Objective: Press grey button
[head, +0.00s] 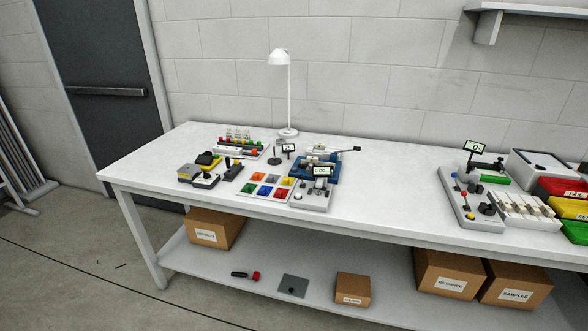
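No button can be picked out for certain as the grey one at this distance. A grey console (463,207) stands further right on the bench, with blue, red, yellow and dark knobs or buttons and a raised display (475,147). Small yellow, black and grey devices (205,178) stand at the left of the bench. Neither of my grippers is in view.
The white bench (400,185) is clear between the left group and the console. A white lamp (289,95) stands at the back. A tray of coloured squares (250,188) and red, yellow and green bins (563,187) are on top. Cardboard boxes (215,232) sit on the lower shelf.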

